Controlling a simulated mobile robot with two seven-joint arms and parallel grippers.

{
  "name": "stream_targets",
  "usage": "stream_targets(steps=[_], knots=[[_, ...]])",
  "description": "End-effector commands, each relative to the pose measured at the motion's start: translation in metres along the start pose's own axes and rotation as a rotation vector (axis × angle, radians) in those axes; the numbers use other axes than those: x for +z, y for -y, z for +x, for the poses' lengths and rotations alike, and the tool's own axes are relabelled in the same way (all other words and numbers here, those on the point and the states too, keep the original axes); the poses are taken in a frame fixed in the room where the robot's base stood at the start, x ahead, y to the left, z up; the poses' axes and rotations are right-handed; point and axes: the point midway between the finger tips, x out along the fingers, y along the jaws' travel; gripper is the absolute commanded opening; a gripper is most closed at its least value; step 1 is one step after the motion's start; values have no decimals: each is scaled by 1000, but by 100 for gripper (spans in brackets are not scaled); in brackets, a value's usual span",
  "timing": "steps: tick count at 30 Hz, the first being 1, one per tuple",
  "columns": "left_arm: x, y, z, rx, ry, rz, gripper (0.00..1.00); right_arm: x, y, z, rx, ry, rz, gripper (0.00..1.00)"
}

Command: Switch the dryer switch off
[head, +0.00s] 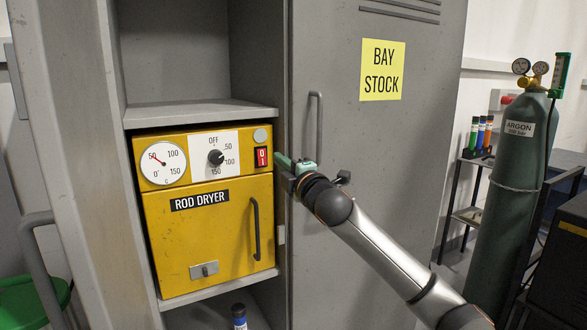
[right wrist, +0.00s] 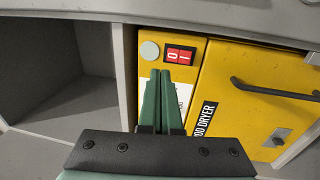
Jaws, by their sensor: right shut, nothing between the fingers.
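The yellow rod dryer (head: 206,238) sits on a shelf in a grey cabinet. Its small red rocker switch (head: 261,157), with white markings, is at the right of the control panel; it also shows in the right wrist view (right wrist: 180,55). I cannot tell which way the rocker is pressed. My right gripper (head: 279,160) is just right of the switch in the head view. In the right wrist view its green fingers (right wrist: 160,76) are shut, empty, with tips close beside the switch; contact is not clear. My left gripper is not in view.
The panel also has a dial gauge (head: 163,162) and a black knob (head: 216,157). The dryer door has a black handle (head: 256,228). The cabinet door (head: 375,160) is right of the dryer, behind my right arm. A green argon cylinder (head: 510,190) stands farther right.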

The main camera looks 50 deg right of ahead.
Motion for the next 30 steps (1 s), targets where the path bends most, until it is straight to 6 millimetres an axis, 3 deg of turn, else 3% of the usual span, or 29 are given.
stream_targets(steps=[6,12,30], knots=[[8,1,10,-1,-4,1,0,-1,-7,-35,0,-2,-4,0],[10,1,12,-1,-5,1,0,0,-13,-50,0,-1,0,0],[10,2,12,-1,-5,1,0,0,-16,-53,1,0,0,0]])
